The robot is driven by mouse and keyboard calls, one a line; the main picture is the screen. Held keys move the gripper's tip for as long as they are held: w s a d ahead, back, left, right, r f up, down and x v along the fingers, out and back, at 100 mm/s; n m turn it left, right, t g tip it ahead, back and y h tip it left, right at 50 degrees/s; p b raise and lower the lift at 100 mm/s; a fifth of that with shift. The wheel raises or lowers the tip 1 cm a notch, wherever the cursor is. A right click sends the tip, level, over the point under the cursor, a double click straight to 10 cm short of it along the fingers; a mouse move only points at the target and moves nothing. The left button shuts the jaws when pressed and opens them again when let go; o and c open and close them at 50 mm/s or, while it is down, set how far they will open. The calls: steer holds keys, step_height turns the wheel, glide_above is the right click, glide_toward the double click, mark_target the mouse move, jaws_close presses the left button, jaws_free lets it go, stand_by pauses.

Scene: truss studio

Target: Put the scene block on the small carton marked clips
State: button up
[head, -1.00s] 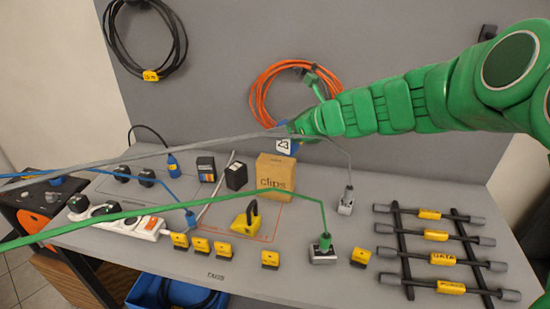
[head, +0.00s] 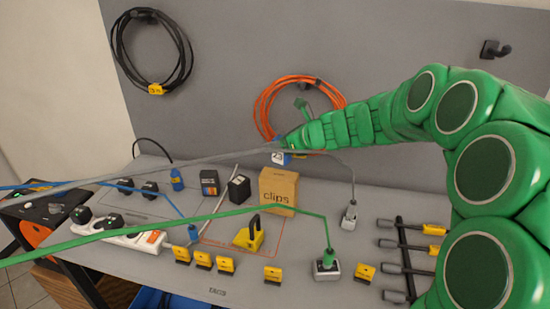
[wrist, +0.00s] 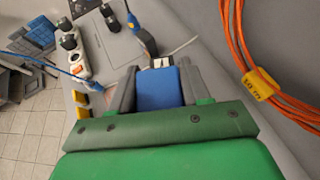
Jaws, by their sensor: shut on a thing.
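The scene block is blue and white (head: 280,158). It is held at the tip of my green gripper (head: 284,145), just above the brown carton marked clips (head: 278,189). Whether it touches the carton top cannot be told. In the wrist view my gripper's two grey fingers (wrist: 160,90) are shut on the block, whose blue side (wrist: 158,88) shows between them. The carton stands upright on the grey bench; I cannot make it out clearly in the wrist view.
A yellow clamp-like tool (head: 249,236) and black boxes (head: 239,188) stand nearby. An orange cable coil (head: 263,105) hangs on the wall behind. A rack of rods (head: 404,255) is at right.

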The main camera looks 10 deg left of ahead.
steer(key=shift+w+a+f, duration=0.25)
steer(key=shift+w+f, duration=0.25)
steer(key=shift+f, duration=0.15)
steer(key=shift+w+a+f, duration=0.2)
steer(key=shift+w+f, duration=0.3)
steer(key=shift+f, duration=0.2)
steer(key=shift+w+a+f, duration=0.25)
steer(key=shift+w+f, duration=0.25)
steer(key=shift+f, duration=1.7)
steer(key=shift+f, duration=0.1)
steer(key=o, duration=1.1)
steer(key=shift+r, duration=0.2)
steer(key=v, duration=1.2)
steer(key=shift+s, duration=0.1)
